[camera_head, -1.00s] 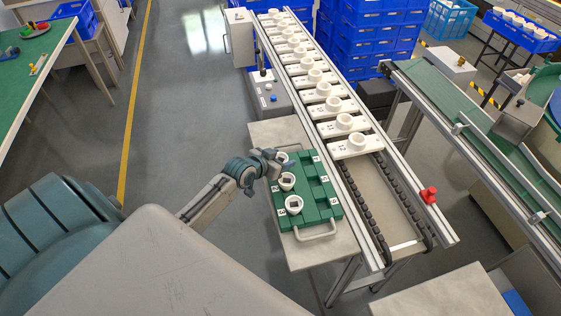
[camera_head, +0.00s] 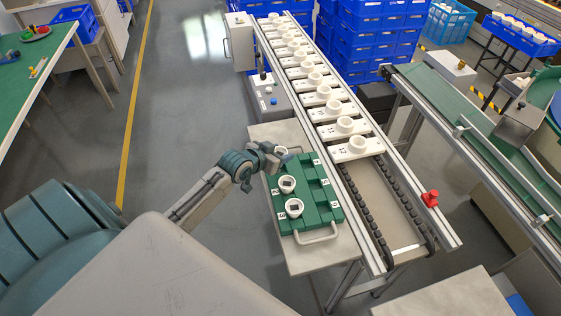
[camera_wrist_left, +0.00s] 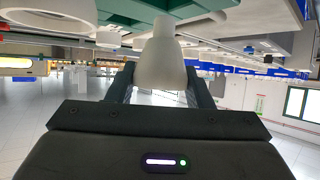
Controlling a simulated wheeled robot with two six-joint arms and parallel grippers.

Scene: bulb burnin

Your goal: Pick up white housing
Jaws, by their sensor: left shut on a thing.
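A green tray (camera_head: 310,218) with numbered labels lies on a small grey table beside the conveyor. Two white housings, one in the middle (camera_head: 287,184) and one nearer the handle (camera_head: 293,208), sit in its left row. My left gripper (camera_head: 277,155) is at the tray's far left corner, shut on a third white housing (camera_head: 281,151). In the left wrist view this housing (camera_wrist_left: 163,55) is between the two fingers, narrow end toward the tray's green edge (camera_wrist_left: 120,12). Whether it touches the tray cannot be told. My right gripper is not in view.
The conveyor (camera_head: 405,212) carries a row of white plates with white round parts (camera_head: 350,148) just right of the tray. A red button (camera_head: 430,198) is on its near right rail. A grey control box (camera_head: 270,97) stands behind the tray. Blue crates (camera_head: 370,45) are stacked behind.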

